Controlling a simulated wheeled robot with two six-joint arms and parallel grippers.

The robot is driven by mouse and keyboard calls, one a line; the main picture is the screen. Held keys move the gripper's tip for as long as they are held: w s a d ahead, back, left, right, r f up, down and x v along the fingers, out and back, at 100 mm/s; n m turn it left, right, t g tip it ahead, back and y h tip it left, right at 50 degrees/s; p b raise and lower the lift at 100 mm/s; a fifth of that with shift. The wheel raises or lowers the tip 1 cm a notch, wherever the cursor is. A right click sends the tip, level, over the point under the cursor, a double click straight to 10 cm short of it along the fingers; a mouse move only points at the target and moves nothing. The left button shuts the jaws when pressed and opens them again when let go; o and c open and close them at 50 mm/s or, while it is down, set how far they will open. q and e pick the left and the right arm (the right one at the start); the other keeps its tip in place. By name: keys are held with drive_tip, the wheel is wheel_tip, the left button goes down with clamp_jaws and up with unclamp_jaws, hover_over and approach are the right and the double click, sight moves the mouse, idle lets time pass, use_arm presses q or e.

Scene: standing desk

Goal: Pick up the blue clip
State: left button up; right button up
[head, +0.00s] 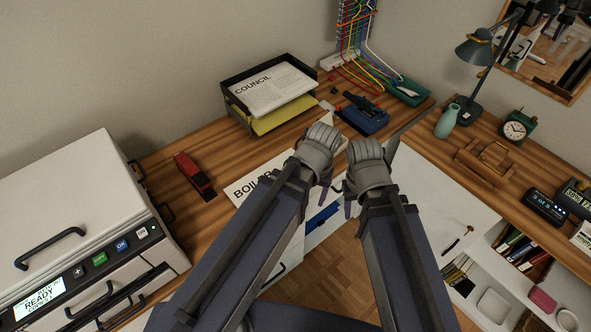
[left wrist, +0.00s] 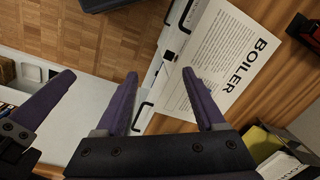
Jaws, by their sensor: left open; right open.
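I cannot pick out the blue clip with certainty. The sheet also shows in the head view (head: 244,190), partly behind my left arm. My left gripper (head: 325,188) is over the desk's front edge, its fingers apart and empty; in the left wrist view its fingers (left wrist: 160,75) point towards the sheet's edge. My right gripper (head: 349,193) is close beside it, open; one purple finger (left wrist: 48,104) shows in the left wrist view.
A red stapler (head: 195,177) lies left of the sheet. A blue device (head: 362,115) sits behind my grippers, right of the paper tray (head: 270,90). A large white machine (head: 90,215) fills the left. A lamp (head: 475,50) and clock (head: 516,129) stand at right.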

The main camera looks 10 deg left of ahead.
use_arm(q)
drive_tip(key=w+a+f+n+b, duration=0.1)
drive_tip(key=w+a+n, duration=0.2)
drive_tip(key=w+n, duration=0.1)
drive_tip(key=w+a+f+n+b, duration=0.1)
drive_tip(key=w+a+n, duration=0.2)
drive_tip(key=w+n, duration=0.1)
drive_tip(key=w+a+f+n+h, duration=0.1)
drive_tip(key=w+a+n, duration=0.3)
drive_tip(key=w, duration=0.1)
drive_tip(key=shift+f+b, duration=0.3)
drive_tip(key=shift+b, duration=0.1)
drive_tip(key=shift+s+f+b, duration=0.1)
drive_tip(key=shift+f+b, duration=1.25)
drive_tip(key=f+b, duration=0.5)
drive_tip(key=shift+w+d+f, duration=0.1)
drive_tip(key=shift+w, duration=0.15)
drive_tip(key=shift+c, duration=0.2)
clamp_jaws()
